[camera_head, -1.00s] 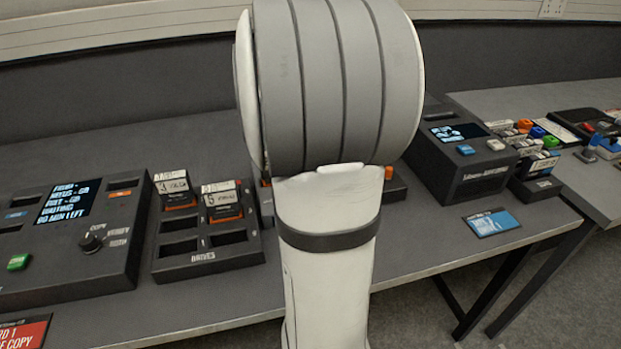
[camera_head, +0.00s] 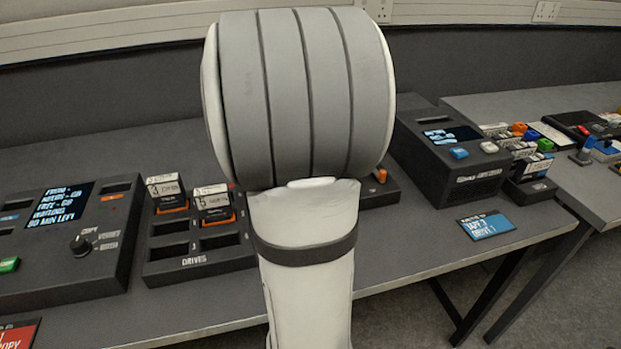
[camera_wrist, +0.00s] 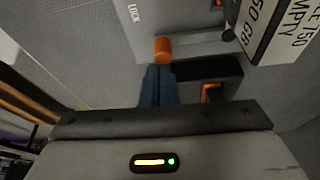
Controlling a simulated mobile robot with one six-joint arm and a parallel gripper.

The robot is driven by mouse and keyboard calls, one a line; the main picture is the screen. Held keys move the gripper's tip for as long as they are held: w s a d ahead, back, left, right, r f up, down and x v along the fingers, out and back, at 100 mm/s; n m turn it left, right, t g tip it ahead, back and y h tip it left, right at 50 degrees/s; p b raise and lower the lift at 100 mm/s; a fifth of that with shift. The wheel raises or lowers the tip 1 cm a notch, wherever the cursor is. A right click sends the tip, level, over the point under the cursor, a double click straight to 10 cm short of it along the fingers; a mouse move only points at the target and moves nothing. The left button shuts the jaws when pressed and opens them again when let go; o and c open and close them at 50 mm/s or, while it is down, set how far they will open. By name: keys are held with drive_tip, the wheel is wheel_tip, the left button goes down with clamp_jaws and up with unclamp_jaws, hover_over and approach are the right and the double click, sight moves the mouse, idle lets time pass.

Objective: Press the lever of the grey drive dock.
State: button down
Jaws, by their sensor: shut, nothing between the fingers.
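In the wrist view, a grey dock (camera_wrist: 95,50) with the word LOCK fills the upper middle. An orange knob (camera_wrist: 162,49), apparently its lever end, lies just beyond my gripper's tips. My gripper (camera_wrist: 160,72) is shut and empty, its dark blue fingers together. I cannot tell whether the tips touch the knob. A labelled drive (camera_wrist: 280,28) reading EMPTY is at the upper right. In the head view my arm hides my gripper and most of the dock; a dark unit with an orange part (camera_head: 381,176) shows right of the arm, possibly the dock.
Left of my arm are a drives rack (camera_head: 200,262) holding two labelled drives and a console (camera_head: 110,265) with a screen and knob. On the right stand a dark box (camera_head: 455,185) with a screen and a blue card (camera_head: 488,226). A second table holds several small items.

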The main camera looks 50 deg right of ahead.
drive_tip(key=p+v, duration=0.5)
drive_tip(key=v, duration=0.5)
drive_tip(key=shift+p, duration=0.35)
drive_tip(key=shift+f, duration=0.1)
